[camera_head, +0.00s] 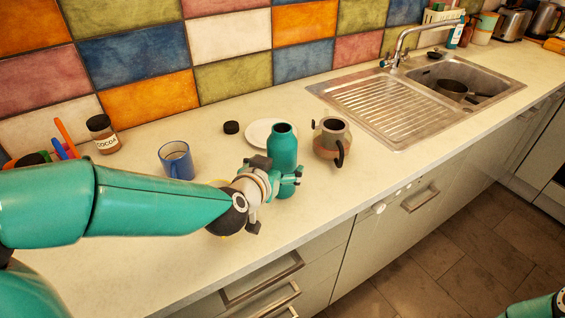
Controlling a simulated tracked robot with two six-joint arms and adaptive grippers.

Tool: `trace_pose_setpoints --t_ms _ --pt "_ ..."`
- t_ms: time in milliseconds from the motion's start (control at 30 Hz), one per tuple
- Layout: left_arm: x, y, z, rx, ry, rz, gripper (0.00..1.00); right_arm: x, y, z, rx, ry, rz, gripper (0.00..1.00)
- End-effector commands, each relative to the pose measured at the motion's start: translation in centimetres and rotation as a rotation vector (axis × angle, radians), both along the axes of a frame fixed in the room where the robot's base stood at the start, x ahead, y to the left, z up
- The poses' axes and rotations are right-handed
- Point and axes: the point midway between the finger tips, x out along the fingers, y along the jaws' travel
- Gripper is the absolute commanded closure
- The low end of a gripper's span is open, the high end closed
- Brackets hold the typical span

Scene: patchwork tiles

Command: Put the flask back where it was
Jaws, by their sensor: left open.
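The teal flask (284,148) stands upright and uncapped on the counter, in front of a white plate (257,130). A small black cap (231,127) lies on the counter to the left of the plate. My left gripper (277,182) is open at the lower part of the flask, with a fingertip showing at its right side. I cannot tell whether the fingers touch it. The gripper and wrist hide part of the flask's lower left side. My right gripper is out of view; only a bit of teal arm shows at the bottom right corner.
A brown pot (328,136) stands close to the right of the flask. A blue mug (177,166) and a cocoa jar (103,137) stand to the left. A sink (375,108) holding a pan (453,88) lies to the right. The counter's front edge is bare.

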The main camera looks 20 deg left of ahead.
Motion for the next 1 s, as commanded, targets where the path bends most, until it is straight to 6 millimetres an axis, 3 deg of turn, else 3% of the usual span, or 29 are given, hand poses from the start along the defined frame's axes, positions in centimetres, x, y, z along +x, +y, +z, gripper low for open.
trace_pose_setpoints --t_ms 200,400,600,1000 --pt "-4.3 0.1 2.2 0.000 -0.004 -0.001 0.08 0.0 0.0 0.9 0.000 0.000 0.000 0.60" --pt "-7.1 0.1 3.3 0.000 -0.002 -0.001 0.08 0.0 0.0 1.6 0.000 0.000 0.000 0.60" --pt "-8.1 0.2 3.5 0.000 -0.001 0.000 0.08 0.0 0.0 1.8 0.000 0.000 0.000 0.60" --pt "-8.1 0.2 3.4 0.000 0.000 0.000 0.08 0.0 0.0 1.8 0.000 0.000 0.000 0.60"
